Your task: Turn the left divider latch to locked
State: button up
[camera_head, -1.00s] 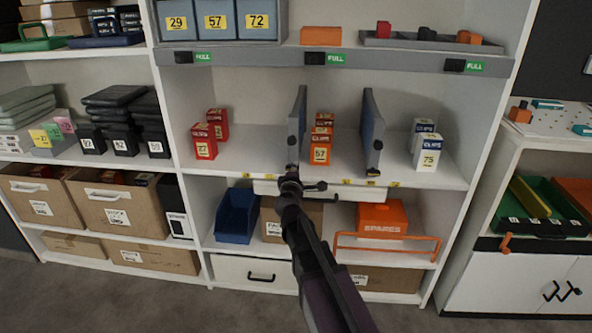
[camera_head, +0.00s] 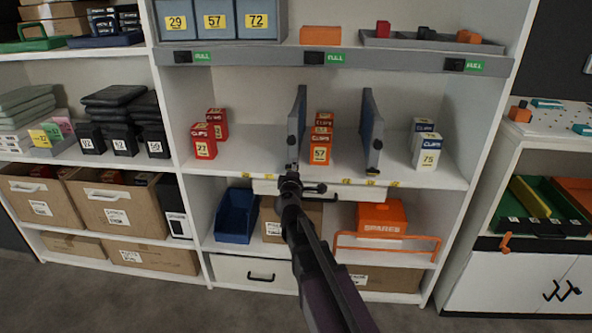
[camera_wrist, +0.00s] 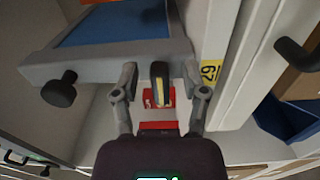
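The left divider (camera_head: 299,112) is a blue panel in a grey frame, standing upright on the middle shelf. In the wrist view the divider's grey frame (camera_wrist: 95,62) crosses the upper left, with a black knob (camera_wrist: 60,88) on it. A dark latch handle with a yellow edge (camera_wrist: 160,82) is between the two fingers of my gripper (camera_wrist: 160,75). The fingers are apart, with a visible gap on either side of the handle. In the head view my gripper (camera_head: 290,184) is at the divider's lower front end and hides the latch there.
The right divider (camera_head: 372,130) stands farther right. Red boxes (camera_head: 203,142), orange boxes (camera_head: 320,150) and white-and-blue boxes (camera_head: 426,150) stand on the shelf. A blue bin (camera_head: 237,215) and an orange spares box (camera_head: 381,218) are below. Yellow labels line the shelf edge.

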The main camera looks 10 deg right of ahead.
jog(key=v, duration=1.2)
dwell(0.3)
jog(key=s+d+f+m+g+h, duration=0.2)
jog(key=s+d+f+m+g, duration=0.4)
jog(key=d+f+m+g, duration=0.4)
jog(key=s+a+f+m+g+y+p, duration=0.1)
jog(key=s+a+f+m+g+y, duration=0.15)
jog(key=s+f+g+y, duration=0.2)
jog(key=s+a+f+m+g+y, duration=0.2)
jog(key=s+a+f+g+y, duration=0.15)
jog(key=s, duration=0.25)
notch_tip(320, 180, up, 36)
jog(key=p, duration=3.5)
jog(key=shift+s+a+t, duration=0.2)
jog(key=shift+a+t, duration=0.2)
jog(key=shift+a, duration=0.1)
jog(key=shift+f, duration=0.1)
